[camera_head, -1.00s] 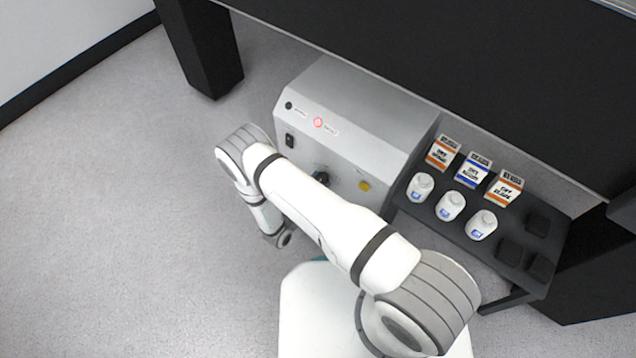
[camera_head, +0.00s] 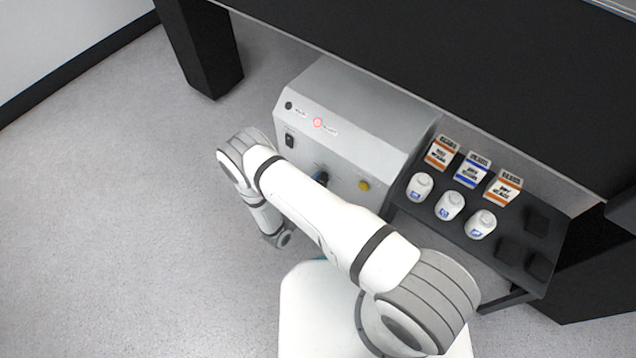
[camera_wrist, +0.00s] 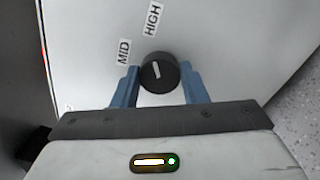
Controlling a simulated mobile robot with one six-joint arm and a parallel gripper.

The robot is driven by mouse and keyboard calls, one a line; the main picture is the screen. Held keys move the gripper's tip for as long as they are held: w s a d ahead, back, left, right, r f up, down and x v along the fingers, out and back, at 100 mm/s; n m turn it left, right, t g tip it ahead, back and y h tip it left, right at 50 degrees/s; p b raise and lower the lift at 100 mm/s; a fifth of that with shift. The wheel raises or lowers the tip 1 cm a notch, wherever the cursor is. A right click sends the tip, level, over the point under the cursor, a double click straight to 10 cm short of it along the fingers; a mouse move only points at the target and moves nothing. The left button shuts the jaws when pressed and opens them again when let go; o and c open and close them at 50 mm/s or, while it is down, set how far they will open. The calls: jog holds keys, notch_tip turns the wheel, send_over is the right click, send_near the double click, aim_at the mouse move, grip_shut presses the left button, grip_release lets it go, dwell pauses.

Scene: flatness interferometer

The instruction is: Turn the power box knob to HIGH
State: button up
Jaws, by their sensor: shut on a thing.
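The power box (camera_head: 347,115) is a grey box under the dark table, with a lit red lamp (camera_head: 318,123) on its sloped face. In the wrist view its black round knob (camera_wrist: 159,72) has a white pointer line, which points up and slightly left, between the MID label (camera_wrist: 124,51) and the HIGH label (camera_wrist: 152,19). My gripper (camera_wrist: 160,84) has its two blue fingers on either side of the knob and is shut on it. In the head view, my arm partly hides the knob (camera_head: 321,169).
A yellow button (camera_head: 364,185) and a black switch (camera_head: 290,140) are on the box front. To the right, a black rack (camera_head: 507,232) holds white bottles (camera_head: 450,206) and labelled boxes (camera_head: 472,170). Open floor (camera_head: 120,220) lies to the left.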

jog(key=shift+d+m, duration=0.15)
jog(key=shift+m, duration=0.15)
jog(key=o, duration=1)
jog(key=shift+c, duration=0.2)
jog(key=p+v, duration=0.2)
jog(key=v, duration=0.5)
jog(key=shift+s+a, duration=0.3)
jog(key=shift+f, duration=0.1)
